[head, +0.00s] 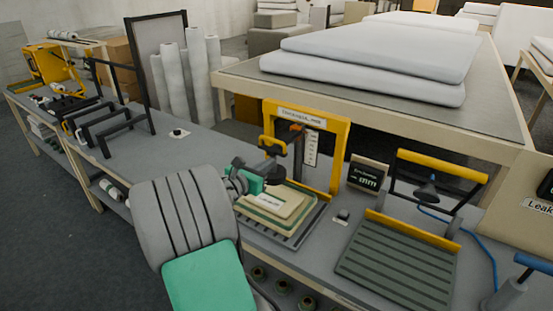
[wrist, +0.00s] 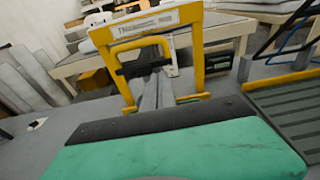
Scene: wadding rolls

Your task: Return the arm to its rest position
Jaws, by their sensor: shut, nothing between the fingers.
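My arm, with grey ribbed and green covers, reaches in from the lower part of the head view. My gripper (head: 272,172) is at its far end, shut and empty, over the front of the yellow thickness gauge (head: 343,150). In the wrist view the gripper (wrist: 158,82) shows as narrow grey fingers beyond my green cover, pointing at the gauge frame (wrist: 198,60). Layered pale pads (head: 290,203) lie on the gauge's base beneath and beside the gripper. I cannot tell whether the gripper touches the gauge's handle.
The grey bench (head: 190,150) carries a dark rack (head: 112,125) at left. A small display (head: 367,175) and a ribbed plate with a yellow-barred frame (head: 395,265) stand at right. Behind is a table with white wadding slabs (head: 365,85). Rolls (head: 185,80) stand upright at back left.

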